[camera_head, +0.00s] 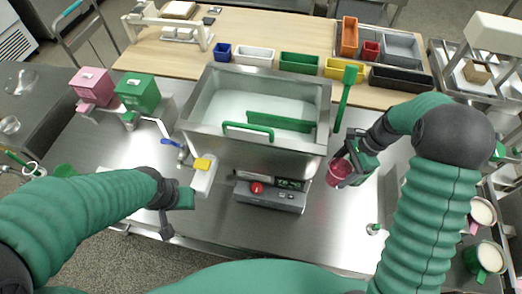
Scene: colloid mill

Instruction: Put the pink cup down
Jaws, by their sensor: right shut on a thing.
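The pink cup (339,172) is at the right of the steel mill, over the metal table. My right gripper (348,165) is shut on the pink cup at its right side. I cannot tell whether the cup's base touches the table. My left gripper (177,205) is over the table at the left of the mill and holds nothing that I can see. Its fingers are too small and dark to tell open from shut.
The steel mill (258,150) with its green-handled basin fills the middle. A control box with a red button (258,188) stands in front. Pink (92,86) and green (138,92) dispensers stand left. Bare metal table (335,215) lies in front of the cup.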

